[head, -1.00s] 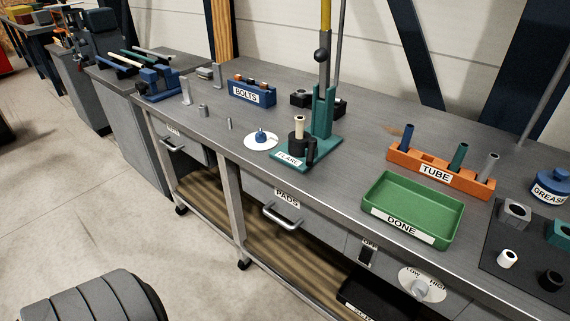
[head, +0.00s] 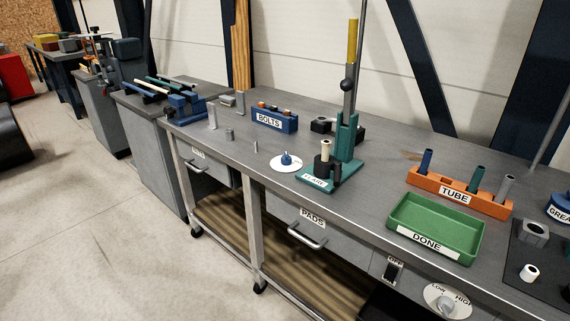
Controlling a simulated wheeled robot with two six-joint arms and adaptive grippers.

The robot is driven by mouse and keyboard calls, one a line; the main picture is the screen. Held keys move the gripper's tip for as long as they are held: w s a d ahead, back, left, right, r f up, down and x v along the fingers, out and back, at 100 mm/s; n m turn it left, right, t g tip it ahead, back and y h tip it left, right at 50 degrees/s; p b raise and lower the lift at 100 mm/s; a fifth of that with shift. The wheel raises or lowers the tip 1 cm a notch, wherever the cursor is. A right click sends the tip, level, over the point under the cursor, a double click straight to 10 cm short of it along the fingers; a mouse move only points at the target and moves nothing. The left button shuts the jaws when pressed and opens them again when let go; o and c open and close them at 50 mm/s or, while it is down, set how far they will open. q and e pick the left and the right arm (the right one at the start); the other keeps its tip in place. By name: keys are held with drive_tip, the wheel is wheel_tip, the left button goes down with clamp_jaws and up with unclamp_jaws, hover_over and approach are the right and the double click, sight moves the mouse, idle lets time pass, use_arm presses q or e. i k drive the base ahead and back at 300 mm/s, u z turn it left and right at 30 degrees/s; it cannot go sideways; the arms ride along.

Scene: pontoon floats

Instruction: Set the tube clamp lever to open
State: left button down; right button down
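No part is marked as the tube clamp lever. A teal lever press marked FLARE (head: 347,138) stands on the workbench, its handle with a yellow grip (head: 352,40) pointing up. At its base a black block (head: 327,168) holds an upright tan tube (head: 325,149). Left of it is a blue knob on a white dial (head: 287,160). A blue vise-like fixture (head: 187,107) sits at the bench's far left, near pale and green bars; its lever, if any, is too small to tell. Neither of my grippers is in view.
An orange TUBE rack (head: 456,193) holds several tubes. A green DONE tray (head: 436,226) looks empty. A blue BOLTS holder (head: 273,120) stands behind the dial. A PADS drawer (head: 318,232), a switch (head: 392,270) and a LOW/HIGH knob (head: 446,304) line the bench front. Open floor (head: 105,240) lies left.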

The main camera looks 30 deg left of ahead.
sight(337, 166)
drive_tip(key=u, duration=0.4)
drive_tip(key=i, duration=0.85)
drive_tip(key=z, duration=0.15)
